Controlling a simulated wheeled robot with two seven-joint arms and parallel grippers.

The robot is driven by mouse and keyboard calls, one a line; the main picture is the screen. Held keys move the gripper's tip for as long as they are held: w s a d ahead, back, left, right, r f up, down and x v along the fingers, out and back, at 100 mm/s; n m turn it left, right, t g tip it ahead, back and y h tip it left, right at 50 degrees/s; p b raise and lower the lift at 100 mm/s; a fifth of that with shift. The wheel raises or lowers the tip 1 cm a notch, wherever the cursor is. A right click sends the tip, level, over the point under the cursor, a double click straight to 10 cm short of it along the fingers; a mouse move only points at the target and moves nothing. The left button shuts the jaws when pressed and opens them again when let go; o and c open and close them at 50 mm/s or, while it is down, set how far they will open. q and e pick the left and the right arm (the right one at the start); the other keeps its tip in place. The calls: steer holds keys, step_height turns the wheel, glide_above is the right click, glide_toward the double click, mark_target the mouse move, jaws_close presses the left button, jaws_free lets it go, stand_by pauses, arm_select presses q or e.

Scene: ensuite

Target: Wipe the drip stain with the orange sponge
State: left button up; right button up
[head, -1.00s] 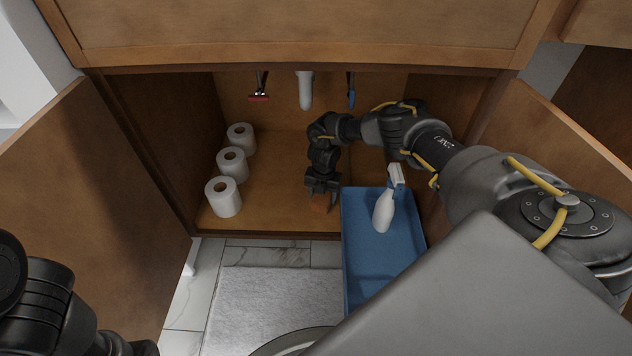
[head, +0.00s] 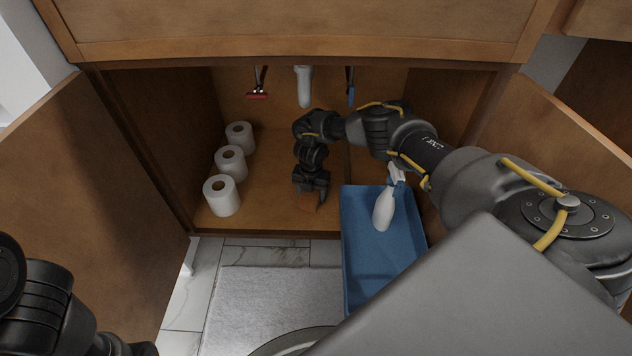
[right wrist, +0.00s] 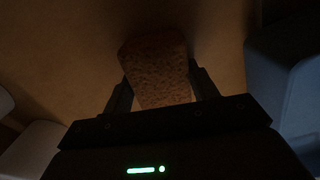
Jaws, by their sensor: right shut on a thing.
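My right gripper (head: 312,194) is inside the open cabinet, pointing down close to the cabinet floor (head: 267,200). In the right wrist view the fingers (right wrist: 160,84) are shut on the sides of the sponge (right wrist: 155,60), a porous block that looks brown in the dim light. It sticks out beyond the fingertips over the wooden floor. In the head view the sponge is mostly hidden by the gripper. I cannot make out a drip stain in either view. My left arm shows at the lower left of the head view, its gripper out of sight.
A blue tray (head: 365,270) with a white spray bottle (head: 384,210) lies just right of the gripper. Several toilet rolls (head: 222,195) stand left. A white pipe (head: 304,88) hangs at the back. Open doors (head: 95,210) flank the cabinet.

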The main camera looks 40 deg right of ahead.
mark_target(294, 199)
steer(key=shift+w+a+f+b, duration=0.1)
steer(key=shift+w+a+b, duration=0.75)
steer(key=shift+a, duration=0.2)
steer(key=shift+w+a, duration=0.3)
steer(key=shift+a, duration=0.15)
steer(key=shift+w+a+f+b, duration=0.15)
steer(key=shift+w+a+b, duration=0.65)
steer(key=shift+b, duration=0.6)
steer(key=shift+w+a+b, duration=0.2)
steer(key=shift+a+b, duration=0.35)
steer(key=shift+a, duration=0.05)
steer(key=shift+r, duration=0.2)
steer(key=shift+a, duration=0.1)
steer(key=shift+r+p, duration=0.45)
steer(key=shift+p, duration=0.2)
step_height(294, 199, up, 5)
steer(key=p, duration=0.4)
